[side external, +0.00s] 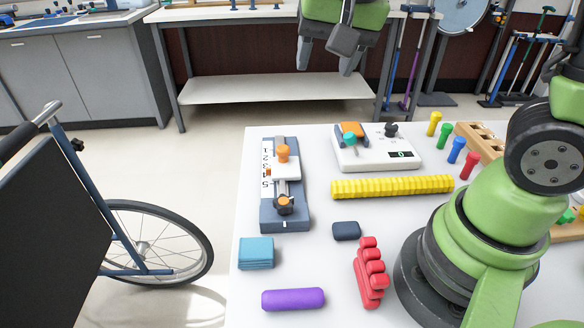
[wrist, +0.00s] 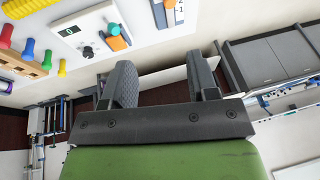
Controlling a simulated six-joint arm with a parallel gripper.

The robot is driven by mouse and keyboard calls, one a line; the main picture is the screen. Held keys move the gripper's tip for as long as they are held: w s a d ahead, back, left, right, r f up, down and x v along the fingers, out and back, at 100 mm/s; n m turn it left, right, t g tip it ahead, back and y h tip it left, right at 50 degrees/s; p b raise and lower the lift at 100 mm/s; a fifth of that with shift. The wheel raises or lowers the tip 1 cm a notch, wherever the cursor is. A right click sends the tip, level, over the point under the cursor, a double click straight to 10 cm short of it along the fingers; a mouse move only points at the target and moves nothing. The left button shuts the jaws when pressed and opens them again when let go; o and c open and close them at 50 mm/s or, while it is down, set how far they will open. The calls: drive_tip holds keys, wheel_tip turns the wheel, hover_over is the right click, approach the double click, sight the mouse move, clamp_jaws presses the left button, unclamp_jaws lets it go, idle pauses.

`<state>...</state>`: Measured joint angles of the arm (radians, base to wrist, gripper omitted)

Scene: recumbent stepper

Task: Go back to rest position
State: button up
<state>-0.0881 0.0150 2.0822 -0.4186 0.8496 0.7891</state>
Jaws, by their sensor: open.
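My gripper (side external: 325,68) hangs at the top of the side view, above the far side of the white table, with its two grey fingers spread and nothing between them. The wrist view also shows my gripper (wrist: 160,62) open and empty, its fingers apart. A blue-grey slider device (side external: 291,217) with a numbered strip and orange knobs stands on the left part of the table. A white box (side external: 385,160) with a small display, an orange part and a teal knob stands right of it. My gripper is well clear of both devices.
On the white table (side external: 250,200) lie a ridged yellow bar (side external: 392,187), a purple roll (side external: 293,299), red rolls (side external: 370,275), a blue stack (side external: 256,253) and a dark block (side external: 346,231). Coloured pegs stand near a wooden rack (side external: 478,140). A wheelchair (side external: 150,240) is at left.

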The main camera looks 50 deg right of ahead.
drive_tip(key=s+a+r+n+t+y, duration=0.1)
drive_tip(key=s+r+n, duration=0.1)
drive_tip(key=s, duration=0.4)
drive_tip(key=s+a+r+n+t+y, duration=0.1)
drive_tip(key=s+r+n+t+y, duration=0.1)
drive_tip(key=s, duration=0.4)
drive_tip(key=shift+s+a+n, duration=0.3)
drive_tip(key=shift+n, duration=0.3)
